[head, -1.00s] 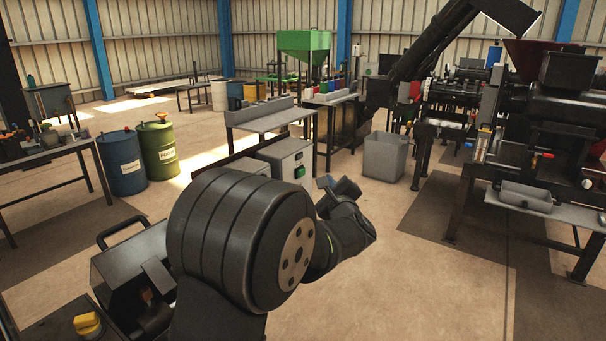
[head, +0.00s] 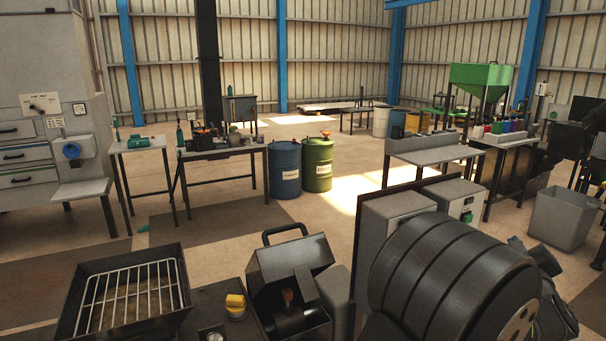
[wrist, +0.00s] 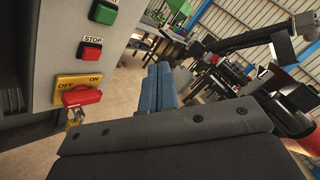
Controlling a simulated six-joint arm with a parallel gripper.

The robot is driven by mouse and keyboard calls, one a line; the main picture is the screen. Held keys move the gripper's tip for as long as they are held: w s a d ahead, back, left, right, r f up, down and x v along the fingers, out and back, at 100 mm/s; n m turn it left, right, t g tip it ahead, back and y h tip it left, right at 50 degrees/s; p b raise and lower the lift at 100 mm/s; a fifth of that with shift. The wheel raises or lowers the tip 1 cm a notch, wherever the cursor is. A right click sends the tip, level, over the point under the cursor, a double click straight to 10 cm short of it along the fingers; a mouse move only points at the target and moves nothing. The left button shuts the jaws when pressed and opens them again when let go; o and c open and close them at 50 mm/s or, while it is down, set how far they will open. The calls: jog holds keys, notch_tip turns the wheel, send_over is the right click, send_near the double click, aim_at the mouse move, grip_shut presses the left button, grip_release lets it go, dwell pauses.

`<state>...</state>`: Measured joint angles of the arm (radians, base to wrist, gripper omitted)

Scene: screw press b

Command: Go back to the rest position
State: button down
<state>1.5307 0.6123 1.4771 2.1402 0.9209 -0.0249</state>
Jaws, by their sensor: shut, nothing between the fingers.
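My gripper (wrist: 158,84) shows in the wrist view as two blue-grey fingers side by side, shut with nothing between them. It is beside a grey control panel (wrist: 47,45), apart from the switches. The panel carries a green button (wrist: 104,12), a red stop button (wrist: 90,51) and a red rotary switch (wrist: 82,96) on a yellow off/on plate.
A black tray with a wire rack (head: 130,295) and an open dark box (head: 290,280) are close in front. A blue drum (head: 285,168) and a green drum (head: 317,165) stand further back. A grey bin (head: 566,222) stands at right. Open floor lies between.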

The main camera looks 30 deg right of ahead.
jog(key=shift+w, duration=0.15)
jog(key=w, duration=0.6)
jog(key=s+a+f+m+t+y, duration=0.2)
jog(key=s+a, duration=0.1)
jog(key=s, duration=0.5)
jog(key=s+a+f+m+t+y, duration=0.15)
jog(key=s+a, duration=0.25)
jog(key=s, duration=0.4)
jog(key=s+a+f+m+t+y, duration=0.1)
jog(key=s+a+f+t+y, duration=0.15)
jog(key=s, duration=0.55)
jog(key=a+f+x, duration=0.1)
jog(key=x, duration=0.8)
jog(key=v, duration=0.9)
jog(key=w+a+r+n+g+y, duration=0.2)
jog(key=w+a+n+y, duration=0.3)
jog(key=w, duration=0.8)
jog(key=shift+a+y, duration=0.4)
jog(key=shift+a, duration=0.6)
